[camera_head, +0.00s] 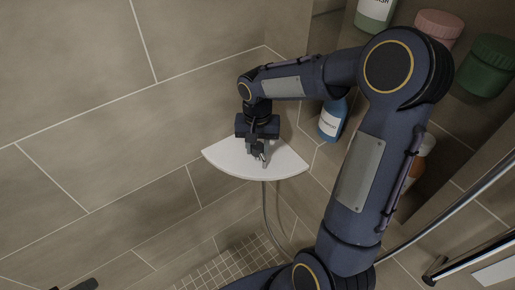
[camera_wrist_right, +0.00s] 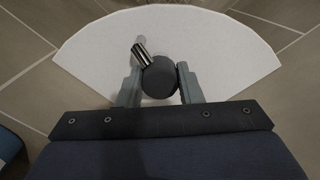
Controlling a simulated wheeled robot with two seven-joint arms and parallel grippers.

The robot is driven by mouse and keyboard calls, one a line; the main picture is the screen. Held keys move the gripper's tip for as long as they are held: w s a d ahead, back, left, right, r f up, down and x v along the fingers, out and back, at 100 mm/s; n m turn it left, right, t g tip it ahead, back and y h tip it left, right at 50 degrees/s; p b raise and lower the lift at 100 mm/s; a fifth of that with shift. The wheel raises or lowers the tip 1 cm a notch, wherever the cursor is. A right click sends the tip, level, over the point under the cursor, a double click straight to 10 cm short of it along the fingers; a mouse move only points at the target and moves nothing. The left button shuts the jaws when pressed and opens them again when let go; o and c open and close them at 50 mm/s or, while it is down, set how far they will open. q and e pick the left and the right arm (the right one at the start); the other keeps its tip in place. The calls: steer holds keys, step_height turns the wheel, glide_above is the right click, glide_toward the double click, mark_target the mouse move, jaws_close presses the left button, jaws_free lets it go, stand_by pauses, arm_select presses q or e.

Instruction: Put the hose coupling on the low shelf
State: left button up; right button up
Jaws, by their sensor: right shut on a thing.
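The low shelf is a white quarter-round corner shelf (camera_head: 230,160), also under the gripper in the wrist view (camera_wrist_right: 95,60). My right gripper (camera_head: 257,149) reaches down over it, with its two fingers (camera_wrist_right: 160,80) shut on the hose coupling. The coupling (camera_wrist_right: 159,77) shows as a dark grey round body with a shiny metal stub pointing up and left. In the head view only a small bit of it (camera_head: 264,157) shows below the fingers. Whether it touches the shelf I cannot tell. A dark piece at the bottom left edge may be part of my left gripper; no fingers show.
A blue bottle (camera_head: 332,120) stands just right of the shelf. A metal rail (camera_head: 455,212) runs at lower right. The shelf around the coupling is bare.

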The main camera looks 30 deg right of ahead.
mark_target(257, 146)
steer(key=shift+f, duration=0.15)
steer(key=o, duration=1)
step_height(257, 146, up, 13)
steer(key=shift+f, duration=0.2)
steer(key=shift+f, duration=0.1)
